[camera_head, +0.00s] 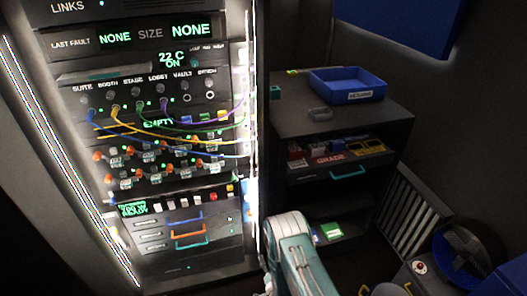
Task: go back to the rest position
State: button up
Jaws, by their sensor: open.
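A pale teal and white link of my arm (297,258) rises from the bottom edge, right of the lit panel's edge. Its rounded upper end stands in front of the gap between the panel and the dark shelf unit. I cannot make out my gripper's fingers in this view.
The panel rack (72,226) with cables, knobs and drawers fills the left. A dark shelf unit (345,122) stands right of it, with a blue tray (349,95) on top. A slatted grille (408,215) and a round dark bin (468,247) are at the lower right.

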jog(key=w+d+r+n+g+h, duration=0.15)
jog(key=w+r, duration=0.35)
jog(key=r, duration=0.7)
jog(key=w+d+r+g+h, duration=0.15)
jog(key=w+r, duration=0.35)
jog(key=r, duration=0.7)
jog(key=s+d+r+n+g, duration=0.1)
jog(key=s+d+r+g, duration=0.2)
jog(key=r, duration=0.4)
jog(key=s+d+r+n, duration=0.1)
jog(key=s+d+r, duration=0.1)
jog(key=s+r, duration=0.4)
jog(key=s+d+r+g, duration=0.1)
jog(key=s+d+r, duration=0.1)
jog(key=s, duration=0.7)
jog(key=s+d+r+n+g+h, duration=0.1)
jog(key=s+d+r+g, duration=0.1)
jog(key=s+r, duration=0.3)
jog(key=s+d+r+n+g, duration=0.1)
jog(key=s+r, duration=0.3)
jog(key=s, duration=0.9)
jog(key=shift+d+g+h, duration=0.3)
jog(key=shift+d+g, duration=0.2)
jog(key=shift+g, duration=0.1)
jog(key=shift+r, duration=0.1)
